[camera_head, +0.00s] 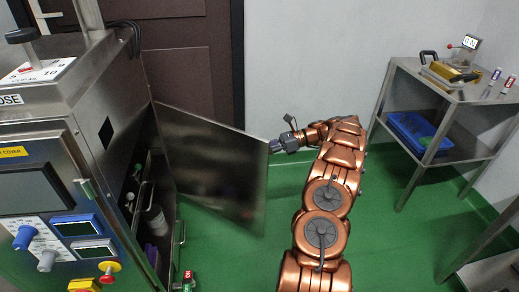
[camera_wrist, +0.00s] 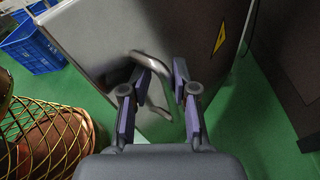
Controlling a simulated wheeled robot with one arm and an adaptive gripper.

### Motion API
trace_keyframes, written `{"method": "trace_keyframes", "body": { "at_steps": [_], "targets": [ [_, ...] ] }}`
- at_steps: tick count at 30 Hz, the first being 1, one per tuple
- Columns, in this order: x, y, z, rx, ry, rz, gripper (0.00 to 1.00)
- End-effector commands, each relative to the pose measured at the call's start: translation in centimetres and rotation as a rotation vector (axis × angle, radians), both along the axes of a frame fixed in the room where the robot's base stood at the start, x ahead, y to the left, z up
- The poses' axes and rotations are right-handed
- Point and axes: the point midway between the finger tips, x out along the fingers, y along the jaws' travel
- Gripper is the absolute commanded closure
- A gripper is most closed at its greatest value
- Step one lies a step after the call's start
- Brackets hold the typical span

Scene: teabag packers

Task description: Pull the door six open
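The door (camera_head: 215,170) is a grey metal panel on the side of the steel machine. In the head view it stands swung wide open, its free edge to the right. My gripper (camera_head: 274,146) is at that free edge, on the door's far side. In the wrist view the door (camera_wrist: 105,35) shows a yellow warning triangle and a bent metal handle (camera_wrist: 154,74). My gripper (camera_wrist: 158,85) has its two fingers apart, with the handle close to the left finger and partly between the fingers. I cannot tell whether they touch. The handle is hidden in the head view.
The steel machine (camera_head: 82,130) stands at left, with its inside exposed behind the door. A brown door (camera_head: 190,60) is in the back wall. A steel table (camera_head: 400,75) with a blue crate (camera_head: 408,136) stands at right. Green floor is free between.

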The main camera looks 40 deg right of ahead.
Motion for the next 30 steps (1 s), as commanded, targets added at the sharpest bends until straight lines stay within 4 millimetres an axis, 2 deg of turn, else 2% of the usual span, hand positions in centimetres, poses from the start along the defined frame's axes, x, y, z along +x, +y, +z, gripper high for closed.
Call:
{"method": "trace_keyframes", "body": {
  "at_steps": [1, 7, 8, 13, 17, 21, 24, 26, 30],
  "targets": [
    [2.5, -1.5, 9.7, 0.086, -0.245, -0.079, 0.63],
    [0.4, -1.4, 11.1, 0.097, -0.280, -0.077, 0.63],
    [-6.7, 0.6, 5.8, 0.024, -0.112, 0.015, 0.63],
    [-7.9, 1.1, 6.3, 0.035, -0.122, 0.020, 0.63],
    [-6.8, 0.9, 5.4, 0.030, -0.105, 0.022, 0.63],
    [-3.5, 0.5, 2.5, 0.023, -0.045, 0.017, 0.63],
    [-2.0, 0.6, 1.1, 0.019, -0.025, 0.019, 0.63],
    [-1.8, 0.6, 0.8, 0.018, -0.020, 0.017, 0.63],
    [-2.7, 0.4, 1.6, 0.016, -0.033, 0.014, 0.63]
  ]
}}
